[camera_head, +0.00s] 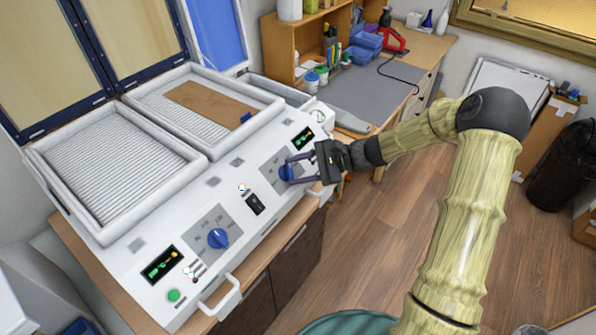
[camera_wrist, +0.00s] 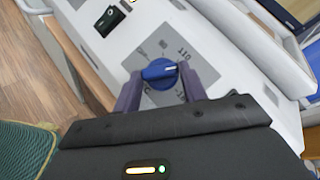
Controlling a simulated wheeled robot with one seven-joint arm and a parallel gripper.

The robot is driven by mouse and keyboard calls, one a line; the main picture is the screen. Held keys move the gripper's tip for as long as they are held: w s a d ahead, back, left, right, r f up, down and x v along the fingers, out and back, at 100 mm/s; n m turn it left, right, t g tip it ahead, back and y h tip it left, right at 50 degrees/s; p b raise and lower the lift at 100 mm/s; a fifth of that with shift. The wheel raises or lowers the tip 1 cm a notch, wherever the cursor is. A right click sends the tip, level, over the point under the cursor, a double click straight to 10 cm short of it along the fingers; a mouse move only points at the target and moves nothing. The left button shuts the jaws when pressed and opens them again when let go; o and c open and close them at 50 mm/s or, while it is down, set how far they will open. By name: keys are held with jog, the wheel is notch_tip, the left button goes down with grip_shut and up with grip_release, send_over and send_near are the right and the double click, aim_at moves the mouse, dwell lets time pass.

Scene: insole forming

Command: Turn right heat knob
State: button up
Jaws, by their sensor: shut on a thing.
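The right heat knob (camera_head: 287,172) is a blue dial on a grey marked plate on the right of the white machine's front panel. My gripper (camera_head: 302,168) reaches it from the right, with its two dark purple fingers on either side of the knob. In the wrist view, the knob (camera_wrist: 159,73) sits between the fingertips (camera_wrist: 160,82), and the gripper is shut on it. Part of the dial's lettering is hidden by the fingers.
The left heat knob (camera_head: 218,238) stands further left on the panel, with a green button (camera_head: 173,295) beyond it. A black switch (camera_head: 255,204) lies between the knobs. White handles (camera_head: 222,298) stick out from the front. Open floor (camera_head: 370,240) lies at right.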

jog(key=m+t, duration=0.1)
jog(key=m+t+b, duration=0.1)
jog(key=m, duration=0.1)
jog(key=m+t+y+b, duration=0.1)
jog(key=shift+s+f, duration=0.25)
jog(key=shift+f, duration=0.1)
jog(key=m+t+b, duration=0.2)
jog(key=m, duration=0.1)
jog(key=m+t+b, duration=0.1)
jog(key=m, duration=0.1)
jog(key=shift+s+f, duration=0.15)
jog(key=shift+s, duration=0.15)
jog(key=m+t+b, duration=0.1)
jog(key=m, duration=0.1)
jog(key=m+t+h+b, duration=0.1)
jog(key=m+t, duration=0.1)
jog(key=shift+s+a+b, duration=0.15)
jog(key=shift+a+b, duration=0.05)
jog(key=shift+b, duration=0.15)
jog(key=shift+r+m+t+h+b, duration=0.2)
jog(key=shift+m+t+h+b, duration=0.25)
jog(key=shift+m, duration=0.45)
jog(key=shift+t, duration=0.25)
jog(key=o, duration=1)
